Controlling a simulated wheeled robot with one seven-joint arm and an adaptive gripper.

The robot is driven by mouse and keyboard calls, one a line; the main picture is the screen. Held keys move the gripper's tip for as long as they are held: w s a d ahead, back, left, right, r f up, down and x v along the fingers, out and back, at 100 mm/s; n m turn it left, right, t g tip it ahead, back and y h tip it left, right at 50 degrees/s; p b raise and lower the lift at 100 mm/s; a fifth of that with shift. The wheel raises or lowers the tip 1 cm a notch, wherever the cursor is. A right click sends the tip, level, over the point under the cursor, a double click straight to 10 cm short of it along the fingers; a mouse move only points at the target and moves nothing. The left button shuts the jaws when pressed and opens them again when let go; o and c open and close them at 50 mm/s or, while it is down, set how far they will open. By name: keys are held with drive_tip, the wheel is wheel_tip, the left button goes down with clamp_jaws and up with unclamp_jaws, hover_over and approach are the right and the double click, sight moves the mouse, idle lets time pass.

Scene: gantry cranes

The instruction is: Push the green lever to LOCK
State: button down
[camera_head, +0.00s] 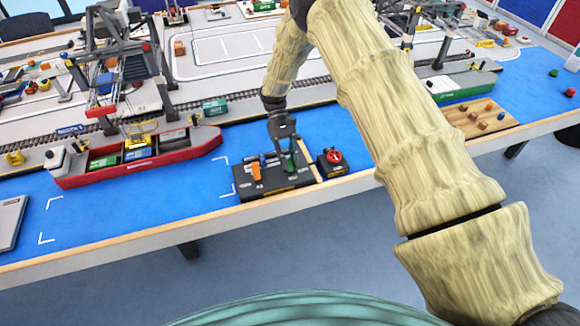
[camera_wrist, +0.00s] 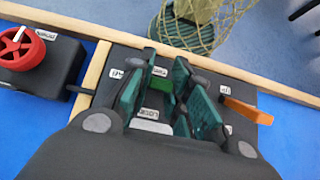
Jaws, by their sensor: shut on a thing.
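The dark control box (camera_head: 262,190) sits near the table's front edge. Its green lever (camera_head: 292,163) is at the box's right end, largely covered by my gripper (camera_head: 286,150). In the wrist view, my gripper (camera_wrist: 164,72) has its teal finger pads on both sides of the green lever (camera_wrist: 162,86), shut on it. A LOCK label (camera_wrist: 149,112) lies on the box near the lever, on the side nearer my palm. Another small label is on the lever's far side. The lever's exact tilt is hard to tell.
An orange lever (camera_head: 256,171) stands on the same box, left of the green one; it also shows in the wrist view (camera_wrist: 248,111). A small box with a red knob (camera_head: 333,156) is beside it, past a wooden strip. A red ship (camera_head: 145,168) lies left.

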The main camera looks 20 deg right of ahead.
drive_tip(key=shift+w+f+g+b, duration=0.15)
drive_tip(key=shift+f+g+b, duration=0.1)
drive_tip(key=shift+g+b, duration=0.3)
drive_tip(key=shift+r+g, duration=0.1)
drive_tip(key=shift+g, duration=0.15)
drive_tip(key=c, duration=1.3)
unclamp_jaws()
drive_tip(key=shift+w, duration=0.1)
drive_tip(key=v, duration=1.2)
